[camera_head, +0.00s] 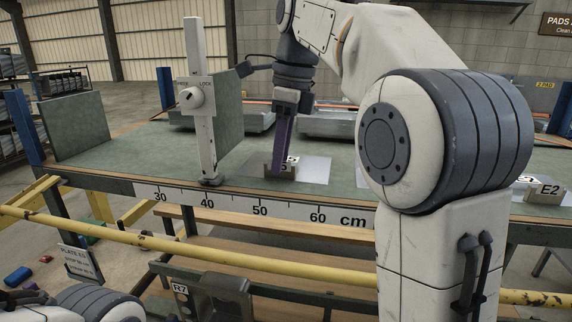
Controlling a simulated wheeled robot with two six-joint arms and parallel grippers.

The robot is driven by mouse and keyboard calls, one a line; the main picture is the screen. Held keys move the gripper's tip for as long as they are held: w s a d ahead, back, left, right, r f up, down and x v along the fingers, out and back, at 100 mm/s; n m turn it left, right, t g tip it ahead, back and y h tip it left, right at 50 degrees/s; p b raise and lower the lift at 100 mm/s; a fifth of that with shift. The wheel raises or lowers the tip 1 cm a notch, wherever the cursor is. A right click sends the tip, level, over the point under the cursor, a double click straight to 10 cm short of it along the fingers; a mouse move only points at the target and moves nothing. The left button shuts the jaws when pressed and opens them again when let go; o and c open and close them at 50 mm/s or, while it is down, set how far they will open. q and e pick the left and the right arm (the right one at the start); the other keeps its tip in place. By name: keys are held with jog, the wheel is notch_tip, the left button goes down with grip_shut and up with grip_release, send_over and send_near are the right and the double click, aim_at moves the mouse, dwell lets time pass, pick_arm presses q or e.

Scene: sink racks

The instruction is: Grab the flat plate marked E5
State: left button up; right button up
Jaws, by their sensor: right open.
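A flat, pale metal plate (313,168) lies on the green bench top. A small block at its front edge carries a white label (292,159) that is partly covered; only a "5" can be read in part. My right gripper (280,161) points down over this block, with its dark purple finger overlapping the label. It is open; whether it touches the plate or block cannot be told. My left gripper is out of view; only part of that arm shows at the bottom left.
An upright white post with a lock knob (197,97) and a green panel (229,115) stand left of the plate. A block labelled E2 (549,190) is at the right. Metal trays (325,123) lie behind. A yellow rail (190,248) crosses in front.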

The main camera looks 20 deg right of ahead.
jog(key=shift+f, duration=0.2)
grip_shut()
dwell(1.3)
